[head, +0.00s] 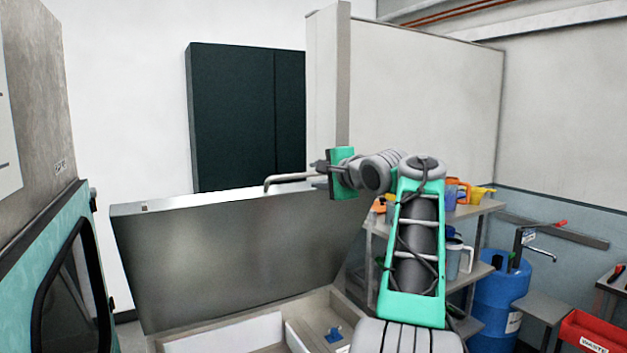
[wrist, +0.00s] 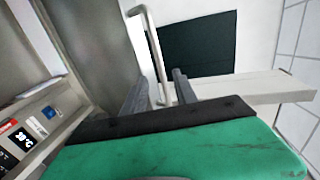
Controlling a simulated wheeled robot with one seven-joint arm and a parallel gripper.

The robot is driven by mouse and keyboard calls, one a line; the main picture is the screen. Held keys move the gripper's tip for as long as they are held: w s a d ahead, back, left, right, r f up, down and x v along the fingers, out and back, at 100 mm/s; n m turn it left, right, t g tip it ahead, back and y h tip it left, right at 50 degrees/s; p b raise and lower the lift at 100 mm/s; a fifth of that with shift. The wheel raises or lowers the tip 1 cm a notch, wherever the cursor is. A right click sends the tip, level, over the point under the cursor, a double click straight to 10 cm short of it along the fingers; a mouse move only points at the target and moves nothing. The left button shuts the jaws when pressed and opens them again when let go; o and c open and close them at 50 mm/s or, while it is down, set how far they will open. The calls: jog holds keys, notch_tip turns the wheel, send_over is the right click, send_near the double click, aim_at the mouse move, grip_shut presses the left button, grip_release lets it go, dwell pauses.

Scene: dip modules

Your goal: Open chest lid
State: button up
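The chest lid (head: 240,255) is a large grey panel, raised and standing steeply above the open chest (head: 330,300). In the wrist view the lid (wrist: 90,50) fills the upper left. A pale bar handle (head: 285,179) sticks out at the lid's upper edge. In the wrist view the handle (wrist: 156,60) reaches down toward the gap between my fingers. My gripper (head: 316,165) is at the lid's top right, beside the handle. In the wrist view my gripper (wrist: 158,88) has its two fingers apart. I cannot tell whether either finger touches the handle.
A shelf (head: 470,212) with coloured jugs, a blue barrel (head: 500,305) and a red waste bin (head: 588,332) stand at right. A teal-doored machine (head: 65,270) stands close at left.

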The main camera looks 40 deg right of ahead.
jog(key=a+f+b, duration=0.2)
jog(key=f+b, duration=0.1)
jog(key=b, duration=0.1)
jog(key=s+a+f+b, duration=0.1)
jog(key=f+b, duration=0.2)
jog(key=b, duration=0.1)
jog(key=s+a+f+b, duration=0.1)
jog(key=a+f+b, duration=0.1)
jog(key=f+b, duration=0.1)
jog(key=shift+s+a+f+b, duration=0.1)
jog(key=shift+a+b, duration=0.25)
jog(key=shift+b, duration=0.4)
grip_shut()
jog(key=t+h+b, duration=0.2)
jog(key=t+b, duration=0.3)
jog(key=t, duration=0.3)
send_near(286, 198)
jog(key=p+x, duration=0.5)
jog(key=x, duration=0.1)
jog(key=shift+w+d, duration=0.1)
jog(key=shift+w, duration=0.3)
